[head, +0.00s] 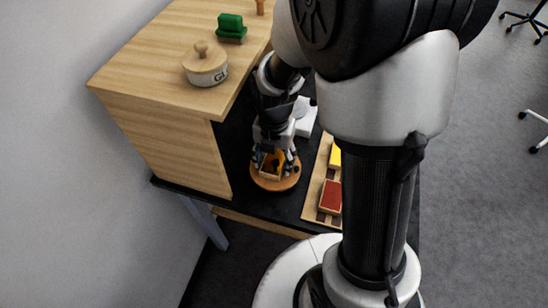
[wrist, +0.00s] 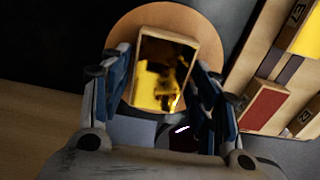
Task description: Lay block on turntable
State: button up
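The block (wrist: 165,70) is a wooden piece with a shiny, mirror-like gold face and light wood edges. In the head view the block (head: 271,167) shows low between my fingers, over the turntable. The turntable (head: 275,183) is a round wooden disc; in the wrist view its rim (wrist: 128,28) shows behind the block. My gripper (wrist: 163,58) has one finger on each side of the block, very close to its edges; it also shows in the head view (head: 272,158). I cannot tell whether the fingers press on the block, or whether its underside touches the disc.
A wooden tray (head: 314,200) with a red block (head: 330,197) and a yellow block (head: 335,156) lies right of the turntable. A wooden cabinet (head: 165,145) stands left, carrying a lidded pot (head: 206,68) and a green object (head: 231,27). A white item (head: 305,117) sits behind.

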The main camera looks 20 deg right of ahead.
aim_at(274, 161)
jog(key=shift+o, duration=0.7)
notch_tip(274, 161, up, 12)
jog(key=p, duration=0.5)
jog(key=s+r+m+t, duration=0.2)
jog(key=s+r+m, duration=0.4)
jog(key=m, duration=0.8)
jog(key=s+r+m+t, duration=0.2)
jog(key=s+r+m, duration=0.5)
jog(key=m, duration=0.7)
jog(key=shift+s+m+t, duration=0.3)
jog(key=shift+s+m, duration=0.1)
jog(key=shift+s, duration=0.65)
